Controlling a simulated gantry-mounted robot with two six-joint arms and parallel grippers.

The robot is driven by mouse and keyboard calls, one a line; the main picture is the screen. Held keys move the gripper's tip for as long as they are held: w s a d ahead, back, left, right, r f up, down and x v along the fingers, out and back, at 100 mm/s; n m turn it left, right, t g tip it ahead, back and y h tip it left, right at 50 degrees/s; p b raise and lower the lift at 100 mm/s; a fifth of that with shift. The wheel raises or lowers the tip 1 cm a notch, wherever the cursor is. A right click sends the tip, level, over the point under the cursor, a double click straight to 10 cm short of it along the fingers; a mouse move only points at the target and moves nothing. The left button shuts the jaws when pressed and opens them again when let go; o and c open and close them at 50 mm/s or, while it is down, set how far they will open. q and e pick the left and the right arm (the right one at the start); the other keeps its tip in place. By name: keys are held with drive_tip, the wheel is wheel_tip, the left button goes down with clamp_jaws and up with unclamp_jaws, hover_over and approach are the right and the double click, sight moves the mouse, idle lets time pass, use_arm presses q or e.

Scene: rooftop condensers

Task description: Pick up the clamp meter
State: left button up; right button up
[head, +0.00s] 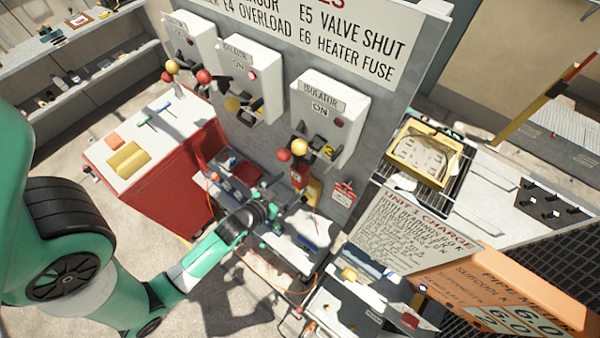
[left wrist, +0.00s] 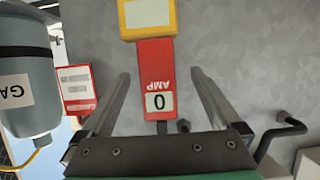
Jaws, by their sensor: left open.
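The clamp meter has a red body marked AMP, a display reading 0 and a yellow end. In the left wrist view the clamp meter (left wrist: 155,72) appears upside down, in front of a grey panel. In the head view the clamp meter (head: 297,178) is small, at the panel's foot below the right isolator box. My left gripper (head: 272,200) is open, close to it on the left. In the left wrist view my left gripper (left wrist: 160,76) has one finger on each side of the red body, with gaps. I cannot tell the depth between them. My right gripper is not in view.
A grey-blue cylinder (left wrist: 27,90) and a red-and-white tag (left wrist: 77,87) are left in the wrist view. A dark bent handle (left wrist: 280,135) is at right. In the head view, isolator boxes (head: 325,112) with levers hang above. A red cabinet (head: 165,190) stands left.

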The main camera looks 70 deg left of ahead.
sight(296, 182)
use_arm(q)
drive_tip(key=shift+x, duration=2.7)
drive_tip(key=shift+d, duration=0.25)
clamp_jaws()
